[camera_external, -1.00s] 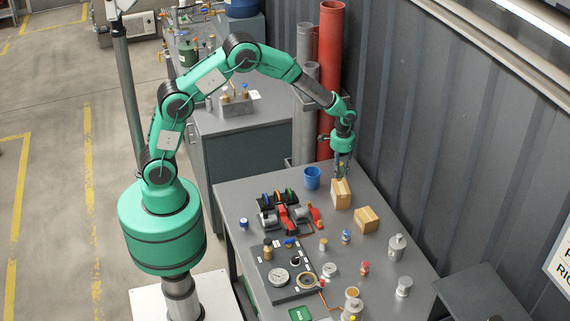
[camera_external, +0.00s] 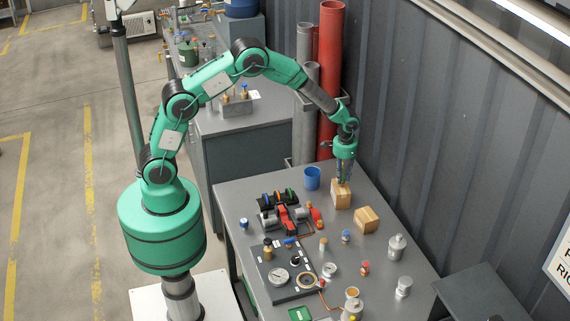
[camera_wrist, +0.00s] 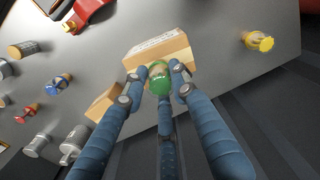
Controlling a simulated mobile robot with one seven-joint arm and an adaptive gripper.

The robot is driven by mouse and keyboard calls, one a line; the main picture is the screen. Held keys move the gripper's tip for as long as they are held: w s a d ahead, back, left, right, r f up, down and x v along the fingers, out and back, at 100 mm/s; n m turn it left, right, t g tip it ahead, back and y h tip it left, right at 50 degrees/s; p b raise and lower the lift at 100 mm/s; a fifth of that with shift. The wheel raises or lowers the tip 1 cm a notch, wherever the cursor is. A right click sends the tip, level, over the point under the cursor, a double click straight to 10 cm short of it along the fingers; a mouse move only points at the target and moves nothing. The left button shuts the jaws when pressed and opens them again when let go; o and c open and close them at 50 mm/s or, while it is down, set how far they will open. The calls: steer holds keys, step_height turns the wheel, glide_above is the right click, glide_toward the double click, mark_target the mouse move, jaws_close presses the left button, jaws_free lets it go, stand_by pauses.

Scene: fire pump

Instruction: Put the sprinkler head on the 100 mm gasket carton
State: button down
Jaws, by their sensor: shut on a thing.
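My gripper (camera_wrist: 158,82) is shut on a small round green-topped piece, which I take to be the sprinkler head (camera_wrist: 159,77). In the external view my gripper (camera_external: 344,179) points down at the rear cardboard carton (camera_external: 341,197). In the wrist view the sprinkler head overlaps the near edge of that carton (camera_wrist: 160,51). I cannot tell whether they touch. A second carton (camera_external: 367,220) stands just in front and to the right; it also shows in the wrist view (camera_wrist: 103,101), partly behind a finger. The carton labels are too small to read, so I cannot tell which is 100 mm.
A blue cup (camera_external: 312,178) stands left of the rear carton. Red-handled valves (camera_external: 286,215) and a gauge panel (camera_external: 290,273) lie farther left. Several small fittings and grey canisters (camera_external: 396,247) stand toward the front. Vertical pipes (camera_external: 331,80) and the corrugated wall are close behind.

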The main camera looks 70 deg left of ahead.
mark_target(343, 173)
steer(key=shift+f, duration=0.2)
steer(key=c, duration=1.4)
jaws_free()
steer(key=shift+r, duration=0.15)
step_height(343, 173, up, 12)
steer(key=shift+r, duration=0.1)
